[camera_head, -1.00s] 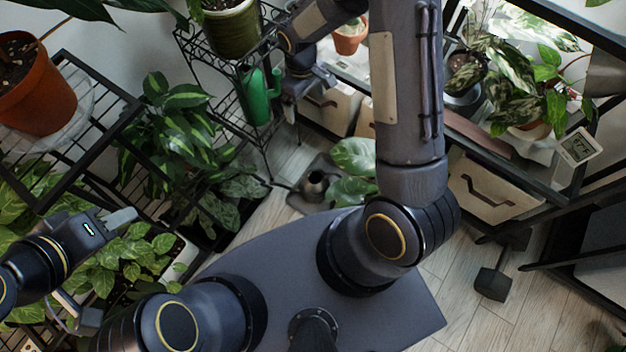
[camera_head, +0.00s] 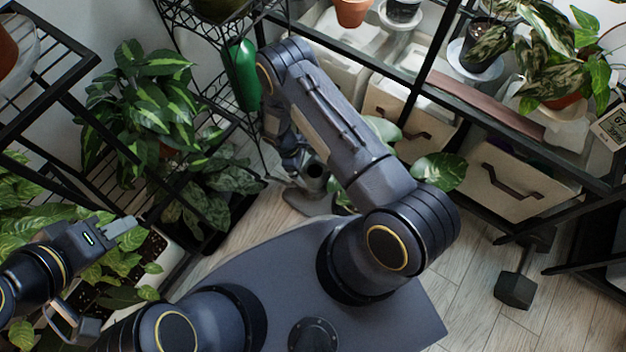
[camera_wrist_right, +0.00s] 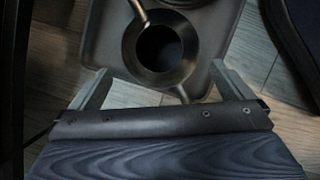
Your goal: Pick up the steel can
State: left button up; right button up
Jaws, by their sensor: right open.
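The steel can (camera_head: 315,180) stands upright on a grey tray (camera_head: 296,202) on the floor, partly hidden behind my right arm in the head view. In the right wrist view I look down into the round dark mouth of the can (camera_wrist_right: 160,48), with thin metal parts at its top and lower rim. My right gripper (camera_wrist_right: 162,75) is open, its two fingers apart on either side of the can's near edge, not closed on it. It also shows in the head view (camera_head: 299,168), beside the can. My left gripper (camera_head: 124,228) is over leafy plants at the left; its jaw gap is unclear.
A leafy plant (camera_head: 440,170) is right of the steel can.

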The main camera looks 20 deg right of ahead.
jog(key=b+x, duration=0.1)
jog(key=x, duration=0.3)
jog(key=shift+d+f+b, duration=0.1)
jog(key=shift+f+b, duration=0.15)
jog(key=shift+b, duration=0.15)
jog(key=shift+r, duration=0.1)
jog(key=c, duration=1.1)
